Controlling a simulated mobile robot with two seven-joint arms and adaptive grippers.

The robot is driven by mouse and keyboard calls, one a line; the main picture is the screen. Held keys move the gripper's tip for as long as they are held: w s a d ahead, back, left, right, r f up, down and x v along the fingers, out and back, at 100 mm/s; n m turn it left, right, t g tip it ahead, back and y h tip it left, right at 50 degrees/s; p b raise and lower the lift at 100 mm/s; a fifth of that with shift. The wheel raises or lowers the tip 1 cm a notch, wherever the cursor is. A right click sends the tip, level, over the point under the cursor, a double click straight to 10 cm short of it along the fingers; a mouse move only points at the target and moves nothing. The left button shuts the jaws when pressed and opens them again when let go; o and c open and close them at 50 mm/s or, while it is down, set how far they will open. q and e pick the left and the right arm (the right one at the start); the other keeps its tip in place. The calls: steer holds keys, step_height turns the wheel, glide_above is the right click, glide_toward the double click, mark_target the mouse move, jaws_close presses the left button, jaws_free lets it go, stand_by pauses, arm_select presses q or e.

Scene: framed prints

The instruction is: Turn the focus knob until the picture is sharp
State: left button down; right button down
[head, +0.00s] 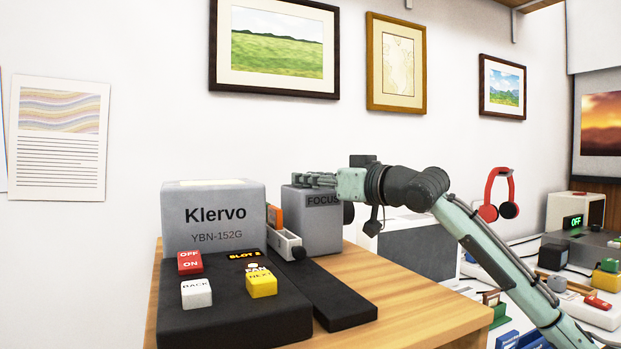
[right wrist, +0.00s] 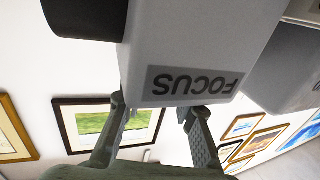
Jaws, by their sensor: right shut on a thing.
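The grey FOCUS box (head: 312,225) stands on the wooden table beside the grey Klervo machine (head: 213,215). A black round knob (head: 348,212) shows at its right side, partly behind it; a dark round part (right wrist: 85,15) shows at the top left in the right wrist view. My right gripper (head: 315,180) is at the top of the FOCUS box, with its fingers (right wrist: 152,110) against the box's edge near the label, apart from the knob. It is shut on the box. A sunset picture (head: 602,124) at the right edge looks soft. My left gripper is out of view.
The machine's dark base (head: 225,310) carries red, white and yellow buttons. A black strip (head: 335,305) lies beside it. Bare tabletop (head: 430,310) lies to the right. Framed prints (head: 272,45) hang on the wall.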

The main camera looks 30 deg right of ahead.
steer(key=shift+f, duration=0.1)
steer(key=c, duration=1.2)
jaws_free()
steer(key=v, duration=1.2)
